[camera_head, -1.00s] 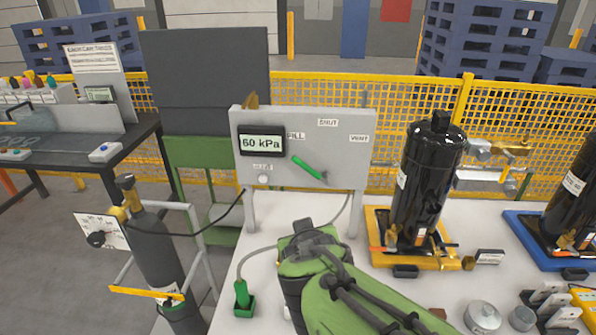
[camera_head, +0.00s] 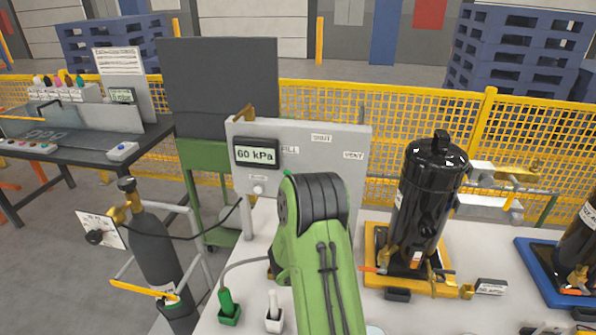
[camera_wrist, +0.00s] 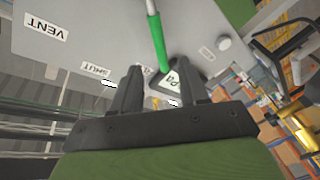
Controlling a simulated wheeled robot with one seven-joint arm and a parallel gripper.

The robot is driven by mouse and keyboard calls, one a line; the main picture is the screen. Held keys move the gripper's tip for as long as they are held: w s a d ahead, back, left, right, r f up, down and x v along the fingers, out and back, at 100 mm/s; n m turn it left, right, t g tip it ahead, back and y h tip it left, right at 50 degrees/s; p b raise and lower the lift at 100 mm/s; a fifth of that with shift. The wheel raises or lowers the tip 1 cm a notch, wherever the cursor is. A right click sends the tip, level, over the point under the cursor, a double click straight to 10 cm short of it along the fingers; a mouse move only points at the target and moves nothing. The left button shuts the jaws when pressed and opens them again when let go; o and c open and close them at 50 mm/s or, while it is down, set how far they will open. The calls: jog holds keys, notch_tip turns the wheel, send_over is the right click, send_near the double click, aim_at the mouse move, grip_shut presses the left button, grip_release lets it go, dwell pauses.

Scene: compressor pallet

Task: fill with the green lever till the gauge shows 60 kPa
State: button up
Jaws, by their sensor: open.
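The gauge (camera_head: 256,154) on the grey panel (camera_head: 345,135) reads 60 kPa in the head view. The green lever (camera_wrist: 157,38) shows in the wrist view, where the panel is seen turned over; its tip lies close to the gauge (camera_wrist: 186,77) and the FILL label. In the head view the lever is hidden behind my arm. My gripper (camera_wrist: 163,88) is open and holds nothing. The lever's tip appears in the gap between its two fingers; I cannot tell how far apart they are in depth. The SHUT (camera_head: 321,139) and VENT (camera_head: 353,155) labels are in clear view.
A black compressor (camera_head: 428,205) stands on a yellow base (camera_head: 405,280) right of the panel. A dark gas cylinder (camera_head: 155,245) with a hose stands at the left. A green plug holder (camera_head: 229,313) and a white one (camera_head: 274,318) sit at the front of the pale tabletop.

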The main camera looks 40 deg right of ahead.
jog(key=p+x, duration=0.3)
jog(key=p, duration=0.1)
jog(key=p+x, duration=0.3)
jog(key=p, duration=0.1)
jog(key=p+x, duration=0.3)
jog(key=p, duration=0.1)
jog(key=shift+a+r, duration=0.1)
jog(key=shift+r, duration=0.15)
jog(key=shift+w+d+f+p, duration=0.15)
jog(key=shift+w+d+p, duration=0.1)
jog(key=shift+w+p, duration=0.15)
jog(key=shift+f, duration=0.1)
jog(key=shift+c, duration=0.4)
grip_shut()
